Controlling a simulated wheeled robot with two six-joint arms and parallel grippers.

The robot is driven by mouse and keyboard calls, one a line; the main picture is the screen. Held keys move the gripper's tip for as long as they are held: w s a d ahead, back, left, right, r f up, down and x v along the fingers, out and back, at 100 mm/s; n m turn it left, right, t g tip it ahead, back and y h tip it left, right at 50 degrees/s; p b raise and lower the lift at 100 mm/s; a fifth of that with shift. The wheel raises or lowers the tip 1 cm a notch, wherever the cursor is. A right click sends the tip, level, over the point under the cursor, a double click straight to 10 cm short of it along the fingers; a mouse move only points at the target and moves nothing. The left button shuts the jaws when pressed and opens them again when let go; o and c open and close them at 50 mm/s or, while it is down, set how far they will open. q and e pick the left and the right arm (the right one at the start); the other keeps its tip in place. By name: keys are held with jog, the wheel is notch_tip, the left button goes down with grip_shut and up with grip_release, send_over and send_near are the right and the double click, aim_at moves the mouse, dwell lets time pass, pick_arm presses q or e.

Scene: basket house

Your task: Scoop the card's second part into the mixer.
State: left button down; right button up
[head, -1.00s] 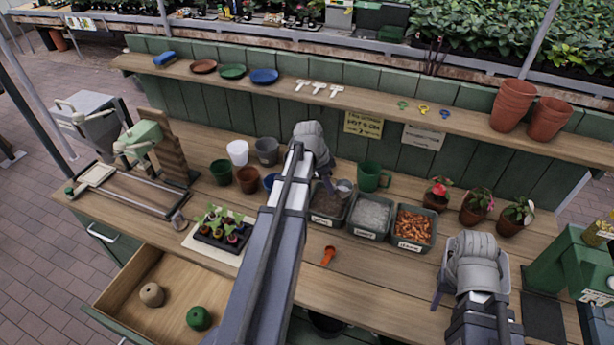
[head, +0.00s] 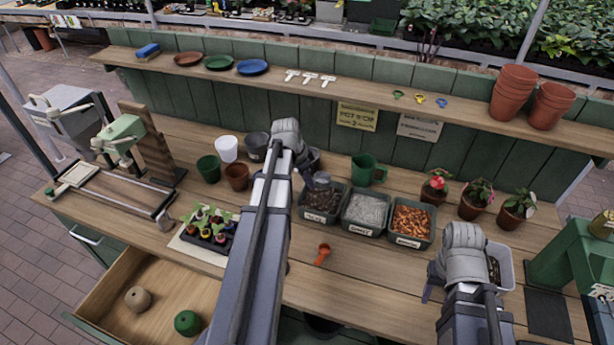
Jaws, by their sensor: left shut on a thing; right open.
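My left gripper (head: 304,168) is shut on a small grey scoop (head: 322,180), whose handle is mostly hidden by the gripper. The scoop is over the back of a bin of dark soil-like material (head: 323,204); what it contains is unclear. Beside this bin stand a bin of pale grey grit (head: 366,212) and a bin of orange-brown chips (head: 410,219). The yellow card (head: 357,116) is on the back wall, its writing mostly unreadable. My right gripper (head: 462,238) is open beside a pale tub (head: 503,268) with dark contents. I cannot tell whether this tub is the mixer.
Potted plants (head: 475,199) stand at right, near a green machine (head: 575,255). A seedling tray (head: 208,232) and an open drawer (head: 155,295) are at left.

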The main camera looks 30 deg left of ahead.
pick_arm(q)
jog(key=shift+w+f+g+b, duration=0.25)
jog(key=shift+f+g+b, duration=0.05)
jog(key=shift+f+b, duration=0.35)
jog(key=shift+w+d+f+g+y+b, duration=0.1)
jog(key=shift+f+g+y+b, duration=0.35)
jog(key=shift+f+b, duration=1.6)
jog(key=shift+w+d+f+g+y+b, duration=0.1)
jog(key=shift+f+g+y+b, duration=0.3)
jog(key=shift+f+b, duration=1.65)
pick_arm(e)
jog(key=shift+f, duration=4.45)
pick_arm(q)
jog(key=shift+f, duration=0.15)
jog(key=shift+t+h, duration=0.55)
jog(key=shift+t, duration=0.1)
jog(key=r+p, duration=1)
jog(key=shift+s+a, duration=0.15)
jog(key=shift+s, duration=0.15)
pick_arm(e)
notch_tip(320, 180, up, 10)
jog(key=shift+f, duration=0.15)
